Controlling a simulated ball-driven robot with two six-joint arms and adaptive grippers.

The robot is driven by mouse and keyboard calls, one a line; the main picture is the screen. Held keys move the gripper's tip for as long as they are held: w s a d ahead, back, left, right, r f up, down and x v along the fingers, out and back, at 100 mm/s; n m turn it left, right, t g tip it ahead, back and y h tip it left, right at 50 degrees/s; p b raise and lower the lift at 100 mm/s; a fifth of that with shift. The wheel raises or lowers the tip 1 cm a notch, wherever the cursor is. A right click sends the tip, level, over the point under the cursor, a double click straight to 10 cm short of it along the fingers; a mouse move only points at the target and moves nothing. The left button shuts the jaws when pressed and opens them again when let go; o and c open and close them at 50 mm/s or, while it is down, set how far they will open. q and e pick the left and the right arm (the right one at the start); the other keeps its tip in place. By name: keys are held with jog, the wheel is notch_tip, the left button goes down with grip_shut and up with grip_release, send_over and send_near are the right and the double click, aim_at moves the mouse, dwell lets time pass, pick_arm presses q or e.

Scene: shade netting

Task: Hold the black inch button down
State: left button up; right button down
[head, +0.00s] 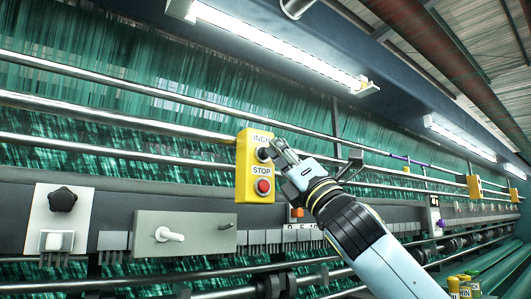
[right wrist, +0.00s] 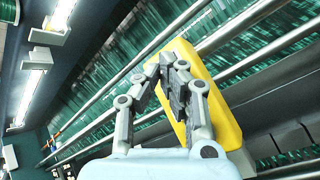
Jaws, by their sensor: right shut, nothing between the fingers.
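The yellow control box (head: 254,192) is mounted on the machine in the middle of the head view, with INCH and STOP labels. In the right wrist view the shut fingers (right wrist: 168,62) lie in front of the yellow box (right wrist: 222,118), and both buttons are hidden. My left gripper is not in view.
A grey plate with a white lever (head: 170,235) and a white plate with a black knob (head: 62,200) are left of the box. Metal rails (head: 110,148) run across green netting. More yellow boxes (head: 474,188) stand far right.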

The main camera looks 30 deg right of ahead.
jog(key=shift+w+p, duration=0.35)
jog(key=shift+w, duration=0.2)
dwell(0.4)
jog(key=shift+s, duration=0.15)
dwell(4.1)
jog(key=shift+s+b, duration=0.55)
jog(key=shift+s, duration=0.25)
jog(key=s+b, duration=0.4)
jog(key=s, duration=0.1)
jog(key=shift+d, duration=0.2)
dwell(0.7)
